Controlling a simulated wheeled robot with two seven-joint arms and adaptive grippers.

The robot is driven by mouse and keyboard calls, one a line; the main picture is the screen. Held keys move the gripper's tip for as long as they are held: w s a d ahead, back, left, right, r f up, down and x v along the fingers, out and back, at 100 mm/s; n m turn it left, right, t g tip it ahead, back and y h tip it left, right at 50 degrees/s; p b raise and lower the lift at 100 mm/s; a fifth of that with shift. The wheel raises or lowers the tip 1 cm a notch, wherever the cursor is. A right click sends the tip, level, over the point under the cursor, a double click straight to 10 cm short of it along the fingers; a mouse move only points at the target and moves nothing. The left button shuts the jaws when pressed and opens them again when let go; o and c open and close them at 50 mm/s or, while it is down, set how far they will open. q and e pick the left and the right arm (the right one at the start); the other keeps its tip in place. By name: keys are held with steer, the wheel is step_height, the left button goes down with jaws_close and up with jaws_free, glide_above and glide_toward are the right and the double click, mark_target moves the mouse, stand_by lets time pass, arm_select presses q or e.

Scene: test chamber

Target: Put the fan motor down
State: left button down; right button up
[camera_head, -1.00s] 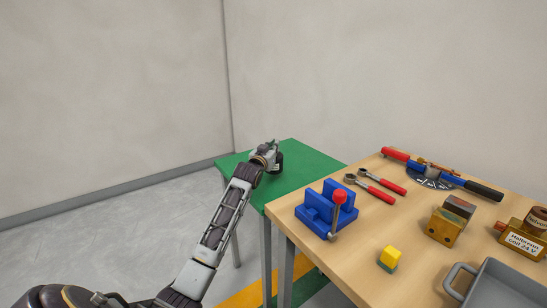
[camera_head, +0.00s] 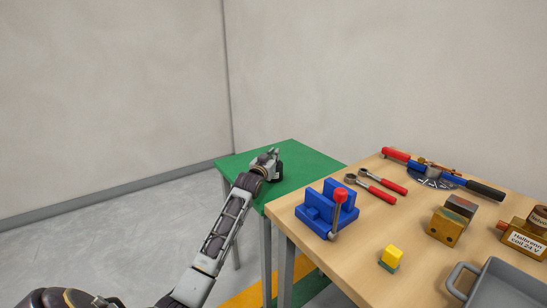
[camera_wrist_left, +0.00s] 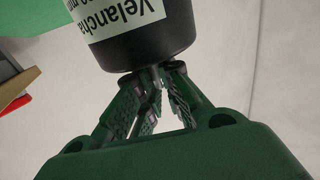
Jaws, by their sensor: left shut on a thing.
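The fan motor is a black cylinder (camera_wrist_left: 150,48) with a white printed label in the left wrist view. In the head view it shows only as a small dark shape (camera_head: 279,172), largely hidden by my gripper. My left gripper (camera_head: 271,162) is over the green table (camera_head: 308,165). Its fingers (camera_wrist_left: 162,72) are closed on the end of the motor in the left wrist view. I cannot tell whether the motor touches the table top. My right gripper is not in view.
A wooden table (camera_head: 368,245) at the right holds a blue vise (camera_head: 318,210), red-handled wrenches (camera_head: 380,190), a yellow block (camera_head: 392,255), brass parts (camera_head: 444,227) and a grey tray (camera_head: 500,285). The green table is otherwise clear. A wall stands behind it.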

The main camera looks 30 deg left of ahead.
arm_select(q)
steer(key=c, duration=1.9)
jaws_free()
steer(key=o, duration=0.3)
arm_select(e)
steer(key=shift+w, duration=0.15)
arm_select(q)
steer(key=shift+o, duration=0.2)
steer(key=shift+s+r, duration=0.1)
steer(key=shift+s+d, duration=0.15)
steer(key=shift+s, duration=0.45)
steer(key=s+d+p, duration=0.2)
steer(key=s, duration=0.8)
steer(key=shift+s, duration=0.2)
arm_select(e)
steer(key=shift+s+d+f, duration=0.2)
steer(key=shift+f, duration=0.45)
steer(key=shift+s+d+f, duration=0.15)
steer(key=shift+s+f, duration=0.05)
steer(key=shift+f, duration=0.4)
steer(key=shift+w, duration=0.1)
